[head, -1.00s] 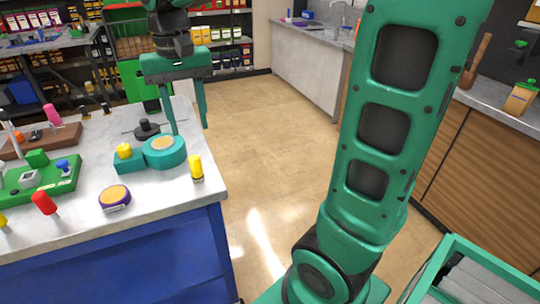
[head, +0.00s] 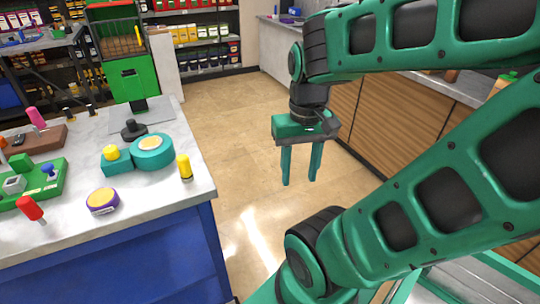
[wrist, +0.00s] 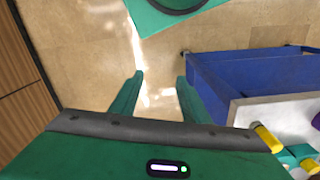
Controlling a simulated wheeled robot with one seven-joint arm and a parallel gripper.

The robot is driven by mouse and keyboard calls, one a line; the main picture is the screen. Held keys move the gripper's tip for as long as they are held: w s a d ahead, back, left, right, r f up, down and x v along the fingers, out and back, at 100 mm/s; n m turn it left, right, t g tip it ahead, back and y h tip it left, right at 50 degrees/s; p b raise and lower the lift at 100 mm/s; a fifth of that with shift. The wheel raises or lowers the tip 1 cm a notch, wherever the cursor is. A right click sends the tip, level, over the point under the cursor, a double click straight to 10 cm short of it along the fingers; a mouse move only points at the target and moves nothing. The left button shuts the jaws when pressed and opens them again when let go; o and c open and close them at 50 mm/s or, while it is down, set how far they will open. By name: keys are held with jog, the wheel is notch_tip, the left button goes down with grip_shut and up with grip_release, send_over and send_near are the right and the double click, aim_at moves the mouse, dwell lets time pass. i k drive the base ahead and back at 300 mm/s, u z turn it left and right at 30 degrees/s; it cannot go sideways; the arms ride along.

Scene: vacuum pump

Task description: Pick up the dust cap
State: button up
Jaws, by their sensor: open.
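My gripper (head: 300,181) is open and empty over the floor, right of the table and clear of it; in the wrist view its fingers (wrist: 160,79) stand apart with only floor between them. I cannot tell for certain which item is the dust cap. On the white tabletop are a black knobbed disc (head: 133,130), a teal round part with a tan top (head: 152,149), a teal block with a yellow knob (head: 114,160), and a purple disc with an orange-yellow top (head: 102,200).
The table's blue side (head: 165,250) faces the floor. A yellow-handled piece (head: 184,167) stands near its right edge, a red-handled one (head: 31,209) at left. A green board (head: 40,180) lies left. A wooden-front counter (head: 400,130) stands right. Floor between is clear.

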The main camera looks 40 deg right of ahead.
aim_at(133, 130)
jog(key=k, duration=1)
jog(key=z, duration=0.2)
jog(key=i, duration=1.65)
jog(key=u, duration=0.05)
